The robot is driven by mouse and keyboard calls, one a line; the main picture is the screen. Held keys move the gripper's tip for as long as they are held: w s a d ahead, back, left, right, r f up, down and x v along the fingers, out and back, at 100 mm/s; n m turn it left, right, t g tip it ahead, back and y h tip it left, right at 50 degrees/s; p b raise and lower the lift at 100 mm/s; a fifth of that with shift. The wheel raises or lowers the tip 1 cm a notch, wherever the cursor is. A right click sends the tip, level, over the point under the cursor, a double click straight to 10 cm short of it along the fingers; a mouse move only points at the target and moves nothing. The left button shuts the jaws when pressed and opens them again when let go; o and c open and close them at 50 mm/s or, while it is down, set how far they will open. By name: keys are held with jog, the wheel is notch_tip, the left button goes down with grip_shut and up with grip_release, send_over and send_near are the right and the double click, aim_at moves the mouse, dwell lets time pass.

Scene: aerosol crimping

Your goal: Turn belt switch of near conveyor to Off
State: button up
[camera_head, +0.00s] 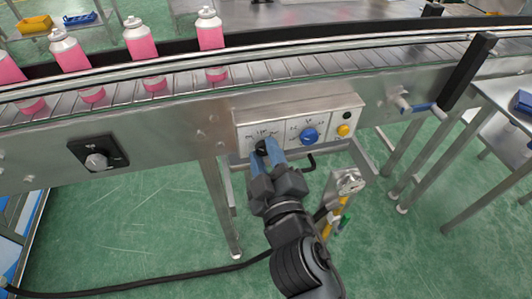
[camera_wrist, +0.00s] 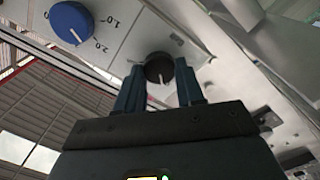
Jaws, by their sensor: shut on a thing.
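The near conveyor (camera_head: 175,110) runs across the head view with a control box (camera_head: 290,108) on its front side. A black switch knob (camera_head: 261,147) sits at the left of the box's panel. My gripper (camera_head: 271,150) reaches up to this knob, its blue fingers around it. In the wrist view the black knob (camera_wrist: 159,68) with a pale pointer line sits between the two fingertips (camera_wrist: 160,85), shut on it. The knob's printed labels are too small or hidden to read. A blue dial (camera_head: 309,135) is to its right; it also shows in the wrist view (camera_wrist: 71,22).
A yellow button (camera_head: 343,130) and a black one (camera_head: 347,115) are at the panel's right end. A separate black switch plate (camera_head: 97,152) is further left. Pink cans (camera_head: 140,40) stand on the belt. A bracket with a metal fitting (camera_head: 347,182) hangs right of my gripper.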

jog(key=shift+n, duration=0.4)
jog(key=o, duration=1)
jog(key=shift+o, duration=0.2)
jog(key=v, duration=0.8)
jog(key=shift+b, duration=0.45)
